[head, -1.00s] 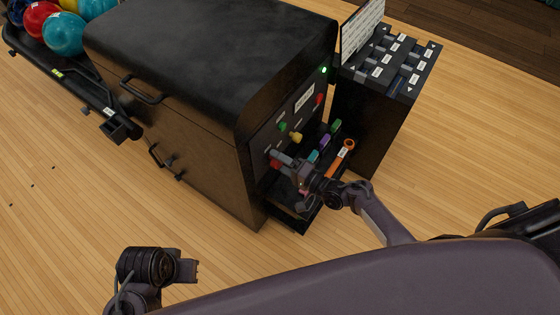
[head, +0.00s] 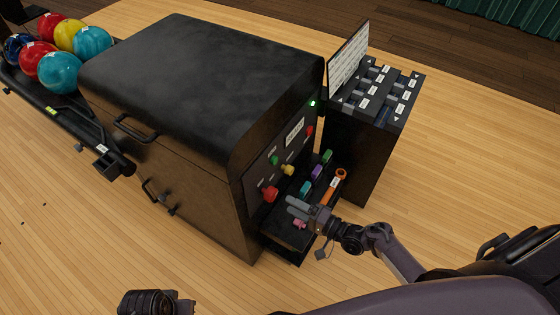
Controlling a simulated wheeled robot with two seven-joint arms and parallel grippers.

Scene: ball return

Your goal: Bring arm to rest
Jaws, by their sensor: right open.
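My right gripper (head: 295,206) is open and empty in the head view. Its fingertips are over the near part of the small tray (head: 278,243) at the front of the black ball return machine (head: 190,85), just below and right of the red knob (head: 270,194). I cannot tell whether it touches anything. My left arm's end (head: 155,302) shows only in part at the bottom edge, and its fingers cannot be made out.
The tray holds a teal item (head: 305,188), a purple one (head: 317,172), a green one (head: 328,157) and an orange tool (head: 339,179). A black cabinet (head: 362,150) with labelled slots stands right. Bowling balls (head: 60,72) lie on a rack at left. Wooden floor is clear in front.

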